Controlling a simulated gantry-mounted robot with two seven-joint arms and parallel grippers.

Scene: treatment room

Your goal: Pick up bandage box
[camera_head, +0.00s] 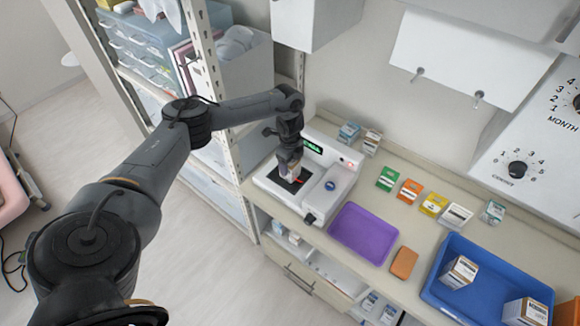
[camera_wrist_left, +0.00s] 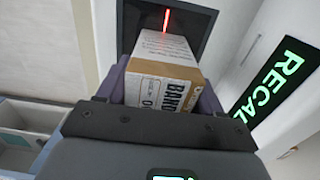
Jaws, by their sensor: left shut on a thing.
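My left gripper (camera_head: 289,166) is shut on the bandage box and holds it over the dark scan window of the white scanner (camera_head: 329,189). In the left wrist view the bandage box (camera_wrist_left: 168,82) sits between the two fingers of the gripper (camera_wrist_left: 165,88). It is white and brown with dark "BAND" lettering, the rest of the word hidden. A red light line shows beyond its far end and on the dark window. In the head view the box is small and mostly hidden. My right gripper is not in view.
A purple tray (camera_head: 362,233) lies right of the scanner, beside an orange-brown pad (camera_head: 404,263). A blue tray (camera_head: 448,299) holds boxes (camera_head: 461,271). Several small coloured boxes (camera_head: 410,191) line the counter's back. A shelf post (camera_head: 206,70) stands close to my left arm.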

